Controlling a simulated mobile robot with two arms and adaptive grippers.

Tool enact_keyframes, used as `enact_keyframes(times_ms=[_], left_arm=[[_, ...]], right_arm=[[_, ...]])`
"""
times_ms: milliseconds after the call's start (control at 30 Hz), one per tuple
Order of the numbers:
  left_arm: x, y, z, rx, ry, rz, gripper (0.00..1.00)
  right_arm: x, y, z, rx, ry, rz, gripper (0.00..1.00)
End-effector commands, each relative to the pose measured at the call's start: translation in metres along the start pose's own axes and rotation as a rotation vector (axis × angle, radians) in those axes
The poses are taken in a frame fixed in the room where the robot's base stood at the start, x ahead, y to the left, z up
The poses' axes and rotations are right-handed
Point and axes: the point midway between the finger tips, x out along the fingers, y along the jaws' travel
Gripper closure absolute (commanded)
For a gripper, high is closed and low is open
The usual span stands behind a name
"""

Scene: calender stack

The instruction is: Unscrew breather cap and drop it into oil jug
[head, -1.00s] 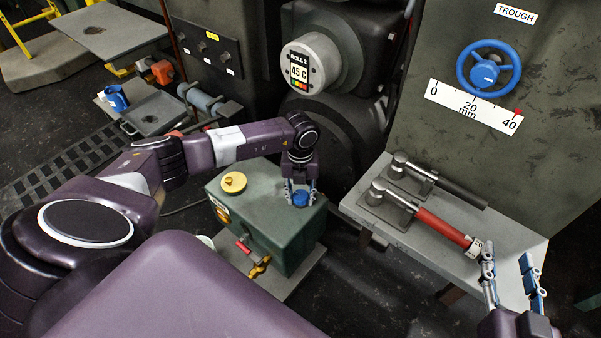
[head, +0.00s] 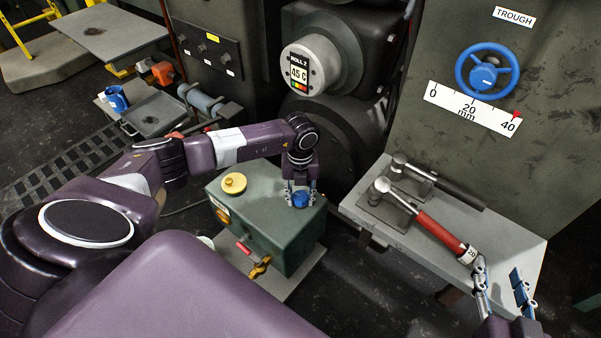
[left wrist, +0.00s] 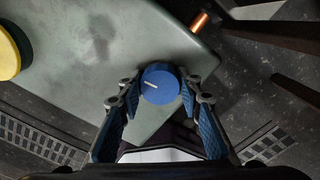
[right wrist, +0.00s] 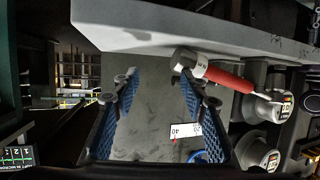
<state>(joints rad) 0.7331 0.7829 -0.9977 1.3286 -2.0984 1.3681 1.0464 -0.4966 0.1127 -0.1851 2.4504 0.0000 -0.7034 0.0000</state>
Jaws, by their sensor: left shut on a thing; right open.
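A blue cap (head: 301,199) with a white line on its top, which I take for the breather cap, is at the right end of the green tank's top (head: 270,218). My left gripper (head: 300,190) is shut on this cap. In the left wrist view the cap (left wrist: 160,84) sits between the fingertips; whether it is still seated is hidden. A blue jug-like container (head: 117,100) stands at the far left; I cannot tell whether it is the oil jug. My right gripper (head: 502,281) is open and empty beside the white-collared end of a red lever (head: 440,235).
A yellow cap (head: 234,183) is on the tank's left side, and a red-handled tap (head: 246,250) is on its front. A second, dark lever (head: 450,191) lies on the grey bench (head: 520,250). A blue handwheel (head: 487,70) is above. The dark floor between tank and bench is clear.

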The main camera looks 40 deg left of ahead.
Motion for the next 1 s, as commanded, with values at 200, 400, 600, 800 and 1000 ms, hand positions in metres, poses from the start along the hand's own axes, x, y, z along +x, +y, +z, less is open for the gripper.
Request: enact_keyframes(times_ms=[200, 400, 600, 800, 1000], left_arm=[[0.001, -0.001, -0.002, -0.021, 0.004, -0.001, 0.92], [0.001, -0.001, -0.002, -0.042, 0.004, -0.001, 0.92], [0.001, -0.001, -0.002, -0.064, 0.004, -0.002, 0.92], [0.001, -0.001, -0.002, -0.083, 0.004, -0.002, 0.92], [0.001, -0.001, -0.002, -0.105, 0.004, -0.001, 0.92]], right_arm=[[-0.002, 0.002, 0.011, -0.001, -0.049, 0.003, 0.6], [-0.005, 0.003, 0.023, -0.001, -0.096, 0.006, 0.6], [-0.008, 0.004, 0.033, 0.0, -0.14, 0.009, 0.6], [-0.012, 0.006, 0.035, 0.0, -0.164, 0.012, 0.6], [-0.014, 0.007, 0.036, -0.001, -0.188, 0.015, 0.6]])
